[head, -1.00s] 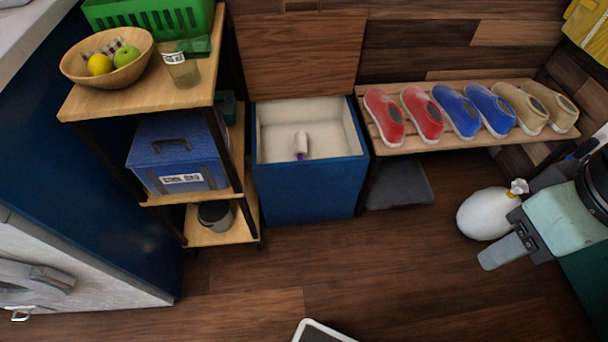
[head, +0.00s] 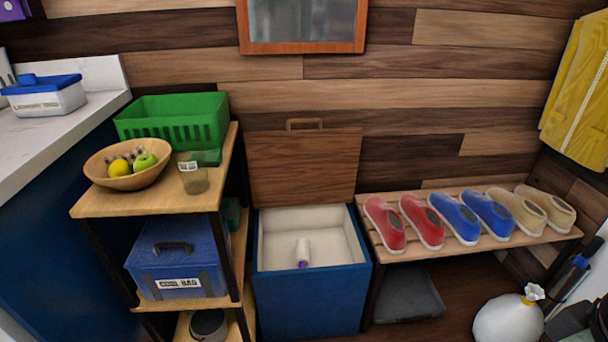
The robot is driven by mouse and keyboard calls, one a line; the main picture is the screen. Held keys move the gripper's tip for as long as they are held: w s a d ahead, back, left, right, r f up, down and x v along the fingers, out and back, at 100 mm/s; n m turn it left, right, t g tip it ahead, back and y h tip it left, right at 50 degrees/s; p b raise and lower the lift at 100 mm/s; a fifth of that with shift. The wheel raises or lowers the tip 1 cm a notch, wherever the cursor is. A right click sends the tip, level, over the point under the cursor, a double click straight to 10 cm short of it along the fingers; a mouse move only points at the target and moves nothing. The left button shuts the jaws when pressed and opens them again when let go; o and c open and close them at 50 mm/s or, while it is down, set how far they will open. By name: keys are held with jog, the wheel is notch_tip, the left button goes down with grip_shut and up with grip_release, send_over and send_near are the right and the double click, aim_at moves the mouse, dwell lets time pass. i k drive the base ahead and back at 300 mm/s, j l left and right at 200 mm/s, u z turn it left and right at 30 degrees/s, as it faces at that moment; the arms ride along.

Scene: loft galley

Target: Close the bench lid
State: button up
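The blue bench box (head: 311,300) stands against the wall between a shelf unit and a shoe rack. Its brown wooden lid (head: 302,172) is open and stands upright at the back, with a handle (head: 304,124) on its top edge. Inside the pale-lined box lies a small white object with a purple end (head: 302,252). What looks like part of my gripper is at the lower right edge, cut off by the frame; its fingertips are not seen.
On the left, a shelf unit (head: 88,203) carries a fruit bowl (head: 128,172), a green basket (head: 172,120) and a blue cool bag (head: 178,257). On the right, a rack (head: 380,236) holds several shoes. A white sack (head: 508,318) stands at the lower right.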

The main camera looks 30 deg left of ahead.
aim_at(289, 168)
jog(key=i+u, duration=0.5)
jog(key=u, duration=0.2)
jog(key=i+u, duration=0.35)
jog(key=k, duration=0.1)
